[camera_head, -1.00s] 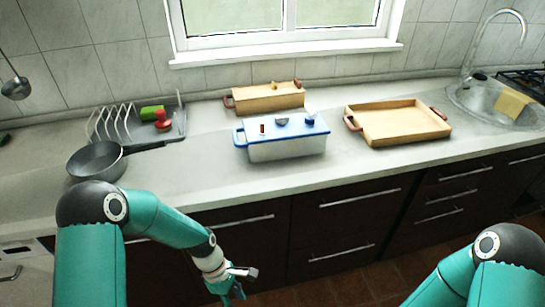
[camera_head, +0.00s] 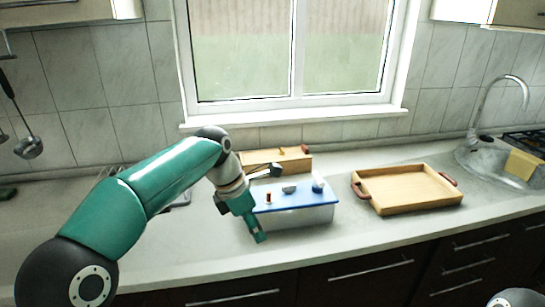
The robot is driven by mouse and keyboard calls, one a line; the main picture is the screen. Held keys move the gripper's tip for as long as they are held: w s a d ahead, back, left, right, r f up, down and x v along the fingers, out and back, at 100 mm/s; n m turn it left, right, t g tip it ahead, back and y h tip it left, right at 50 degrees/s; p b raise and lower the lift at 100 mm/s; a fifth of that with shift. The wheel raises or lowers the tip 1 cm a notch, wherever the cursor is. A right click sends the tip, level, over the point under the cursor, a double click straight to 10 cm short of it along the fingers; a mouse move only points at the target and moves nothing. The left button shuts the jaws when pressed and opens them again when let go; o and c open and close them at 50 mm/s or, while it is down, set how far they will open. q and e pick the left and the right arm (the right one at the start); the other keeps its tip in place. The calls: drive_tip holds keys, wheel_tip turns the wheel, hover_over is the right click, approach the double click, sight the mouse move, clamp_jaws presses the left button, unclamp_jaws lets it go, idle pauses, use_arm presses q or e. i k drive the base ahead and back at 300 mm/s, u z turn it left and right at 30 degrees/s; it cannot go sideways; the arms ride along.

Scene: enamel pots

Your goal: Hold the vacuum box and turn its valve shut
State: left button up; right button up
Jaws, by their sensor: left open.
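The vacuum box appears to be the white box (camera_head: 305,216) with a blue lid, standing on the counter below the window. On its lid are a small red piece (camera_head: 268,196), a grey fitting (camera_head: 290,189) and a blue knob (camera_head: 317,187). I cannot tell which is the valve. My left gripper (camera_head: 268,205) is open at the box's left end, one finger toward the back and one toward the front. It hides the blue handle there, and I cannot tell if it touches. My right gripper is out of view.
A wooden tray (camera_head: 408,190) with reddish handles stands to the right of the box. A wooden box (camera_head: 285,159) stands behind it. My left arm covers much of the left counter. The sink (camera_head: 486,160) is far right. The front counter strip is clear.

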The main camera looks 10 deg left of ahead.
sight(288, 188)
drive_tip(key=i, duration=0.9)
drive_tip(key=z, duration=0.05)
